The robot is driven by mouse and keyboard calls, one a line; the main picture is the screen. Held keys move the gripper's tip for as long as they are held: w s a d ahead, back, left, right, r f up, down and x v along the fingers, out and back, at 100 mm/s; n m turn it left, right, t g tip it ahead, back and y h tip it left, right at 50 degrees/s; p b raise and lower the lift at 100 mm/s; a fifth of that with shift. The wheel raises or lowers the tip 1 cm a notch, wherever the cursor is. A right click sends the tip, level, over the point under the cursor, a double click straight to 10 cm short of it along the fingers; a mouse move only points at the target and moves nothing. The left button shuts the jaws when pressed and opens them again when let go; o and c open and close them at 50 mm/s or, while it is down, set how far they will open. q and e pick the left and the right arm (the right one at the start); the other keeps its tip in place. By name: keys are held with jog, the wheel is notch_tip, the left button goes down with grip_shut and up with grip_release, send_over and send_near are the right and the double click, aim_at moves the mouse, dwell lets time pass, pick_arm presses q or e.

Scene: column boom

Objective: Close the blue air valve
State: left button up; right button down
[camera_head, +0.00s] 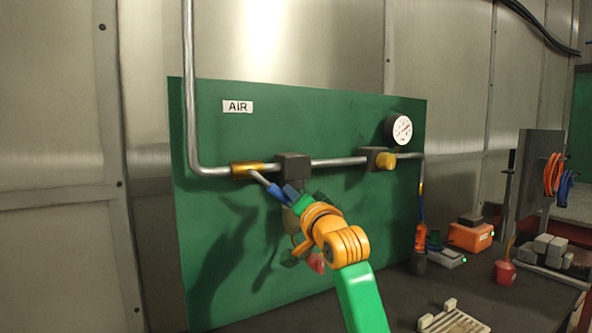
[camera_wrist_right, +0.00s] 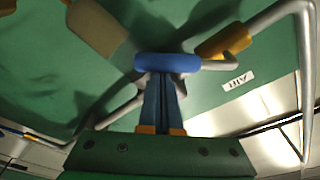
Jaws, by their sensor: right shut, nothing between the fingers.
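The air valve has a brass body (camera_head: 247,169) on the pipe at the left of the green panel, below an "AIR" label (camera_head: 238,106). Its lever slants down and right from the body and ends in a blue grip (camera_head: 274,191). In the right wrist view the blue grip (camera_wrist_right: 167,62) lies across the fingertips, with the brass body (camera_wrist_right: 224,40) to its right. My right gripper (camera_head: 288,192) is shut and empty at the grip's right end. The wrist view shows its fingers (camera_wrist_right: 161,84) together, tips at the grip; contact is unclear. My left gripper is out of view.
A round gauge (camera_head: 402,129) is above the knob. A dark bench below holds an orange box (camera_head: 470,236) and a red can (camera_head: 504,272). The panel's left part is free.

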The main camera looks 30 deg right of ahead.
jog(key=a+f+m, duration=0.1)
jog(key=m, duration=0.2)
jog(key=shift+a+f, duration=0.35)
pick_arm(q)
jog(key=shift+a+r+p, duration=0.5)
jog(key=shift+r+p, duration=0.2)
jog(key=shift+p, duration=0.15)
pick_arm(e)
jog(key=shift+w+a+f+m+g, duration=0.1)
jog(key=shift+a+f+m+g, duration=0.2)
jog(key=shift+a+m, duration=0.45)
jog(key=shift+a+f+m+g, duration=0.1)
jog(key=shift+a+f+m, duration=0.4)
jog(key=shift+m, duration=0.4)
jog(key=shift+w+a+f+m+g, duration=0.1)
jog(key=shift+a+f+m+g, duration=0.15)
jog(key=shift+a+m, duration=0.55)
